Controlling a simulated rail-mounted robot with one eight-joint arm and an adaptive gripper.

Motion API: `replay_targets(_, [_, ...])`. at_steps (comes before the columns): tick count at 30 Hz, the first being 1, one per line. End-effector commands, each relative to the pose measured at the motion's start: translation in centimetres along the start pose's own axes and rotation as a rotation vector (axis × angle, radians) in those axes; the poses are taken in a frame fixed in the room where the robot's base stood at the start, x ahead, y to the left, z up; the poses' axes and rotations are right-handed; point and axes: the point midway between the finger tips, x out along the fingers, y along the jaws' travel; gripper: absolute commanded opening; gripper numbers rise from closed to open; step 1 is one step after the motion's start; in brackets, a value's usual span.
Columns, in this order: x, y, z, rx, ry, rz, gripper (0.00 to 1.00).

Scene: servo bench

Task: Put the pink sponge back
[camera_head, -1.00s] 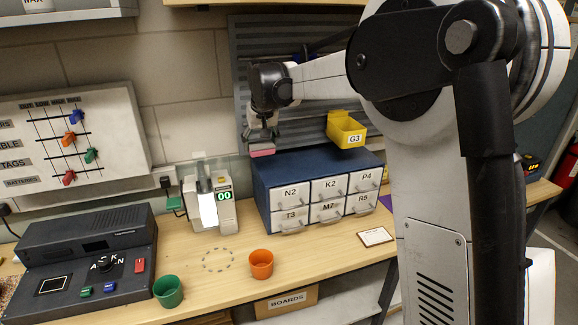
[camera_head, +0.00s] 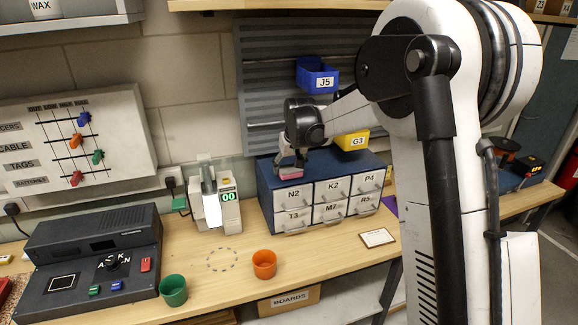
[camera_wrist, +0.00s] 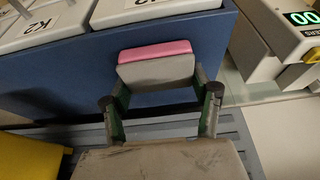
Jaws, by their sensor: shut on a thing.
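The pink sponge (camera_head: 290,173) is at the tip of my gripper (camera_head: 292,162), over the front left of the blue drawer cabinet's top, above drawer N2. In the wrist view, a pink strip of the sponge (camera_wrist: 156,51) shows past the grey fingertip of my gripper (camera_wrist: 157,72), which hides the rest. My gripper is shut on the sponge. I cannot tell whether the sponge touches the cabinet (camera_head: 266,192) below it.
A yellow bin G3 (camera_head: 353,141) and blue bin J5 (camera_head: 318,80) hang on the grey louvred panel (camera_head: 262,60) behind the cabinet. A scale-like device (camera_head: 226,208) reading 00 stands left. Orange (camera_head: 264,264) and green (camera_head: 174,291) cups stand in front.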

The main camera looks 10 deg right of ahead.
Motion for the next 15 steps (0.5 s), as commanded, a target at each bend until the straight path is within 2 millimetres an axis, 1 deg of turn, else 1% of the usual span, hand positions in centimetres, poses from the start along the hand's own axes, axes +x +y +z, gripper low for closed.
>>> replay_targets(9, [0.43, -0.02, 0.16, 0.0, 0.0, 0.0, 0.33])
replay_targets(10, [0.33, -0.02, 0.12, 0.0, 0.0, 0.0, 0.62])
replay_targets(13, [0.28, -0.02, 0.09, 0.0, 0.0, 0.0, 0.75])
replay_targets(15, [0.28, -0.02, 0.09, 0.0, 0.0, 0.0, 0.77])
